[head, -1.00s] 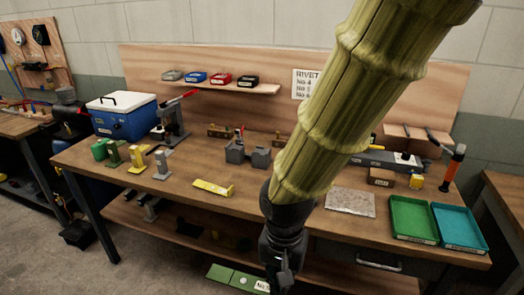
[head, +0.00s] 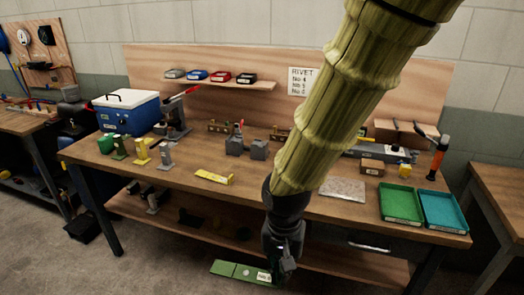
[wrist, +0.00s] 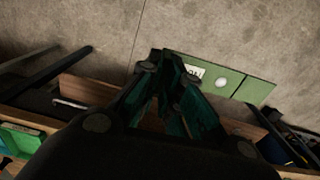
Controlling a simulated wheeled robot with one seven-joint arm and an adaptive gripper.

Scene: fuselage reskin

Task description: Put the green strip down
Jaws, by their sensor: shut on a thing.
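The green strip (head: 236,271) is a flat green piece with a white label at one end and a pale round spot. In the head view it is at the bottom centre, in front of the workbench and below the level of its top. My gripper (head: 279,272) is shut on its labelled end. In the wrist view the strip (wrist: 236,83) extends to the right from between my fingers (wrist: 178,95), with grey floor behind it. The fingers cover part of the labelled end. The strip is clear of the bench top.
The wooden workbench (head: 265,205) holds a yellow strip (head: 213,177), a grey plate (head: 342,188), a green tray (head: 400,203) and a teal tray (head: 443,211). Several small brackets and a blue cooler (head: 127,112) stand at left. The front middle of the bench top has some bare room.

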